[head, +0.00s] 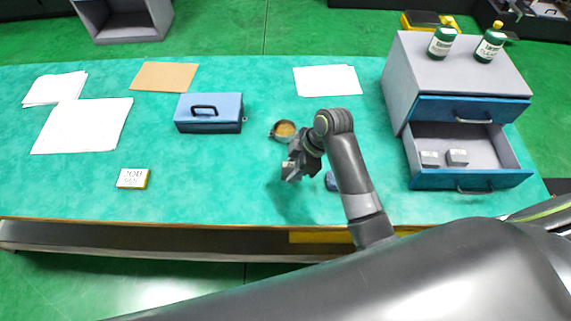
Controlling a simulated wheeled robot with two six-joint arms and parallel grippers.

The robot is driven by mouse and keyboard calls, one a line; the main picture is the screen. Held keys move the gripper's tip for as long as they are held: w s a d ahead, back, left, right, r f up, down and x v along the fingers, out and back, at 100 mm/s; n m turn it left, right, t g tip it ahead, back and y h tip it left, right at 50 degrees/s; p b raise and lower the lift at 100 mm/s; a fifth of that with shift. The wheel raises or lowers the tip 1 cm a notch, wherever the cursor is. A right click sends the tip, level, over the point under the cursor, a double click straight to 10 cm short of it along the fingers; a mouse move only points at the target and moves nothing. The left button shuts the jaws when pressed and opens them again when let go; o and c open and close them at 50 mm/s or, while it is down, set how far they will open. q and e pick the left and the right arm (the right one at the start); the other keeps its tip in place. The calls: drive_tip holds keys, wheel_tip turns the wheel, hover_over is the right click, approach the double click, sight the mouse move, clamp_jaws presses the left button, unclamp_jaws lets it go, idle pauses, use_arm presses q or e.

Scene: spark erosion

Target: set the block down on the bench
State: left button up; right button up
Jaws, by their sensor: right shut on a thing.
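My right gripper (290,174) is over the front middle of the green-topped bench (220,185). It is shut on a small grey block (288,168), of which only a little shows between the fingers. The block appears to be held above the bench top, with a dark shadow beneath; the exact gap is hard to tell. Two similar grey blocks, a left one (429,158) and a right one (457,157), lie in the open lower drawer (483,180) at the right. My left gripper is out of view.
A round dish (284,131) is just behind the gripper. A dark blue object (331,181) is partly hidden by my right arm. A blue box (209,113), a yellow-edged date block (133,178) and papers (82,126) lie left. The bench between date block and gripper is clear.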

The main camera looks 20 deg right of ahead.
drive_tip(key=shift+f, duration=2.3)
drive_tip(key=o, duration=1.4)
drive_tip(key=shift+f, duration=0.15)
drive_tip(key=shift+c, duration=0.2)
drive_tip(key=v, duration=1.2)
drive_tip(key=shift+b, duration=0.3)
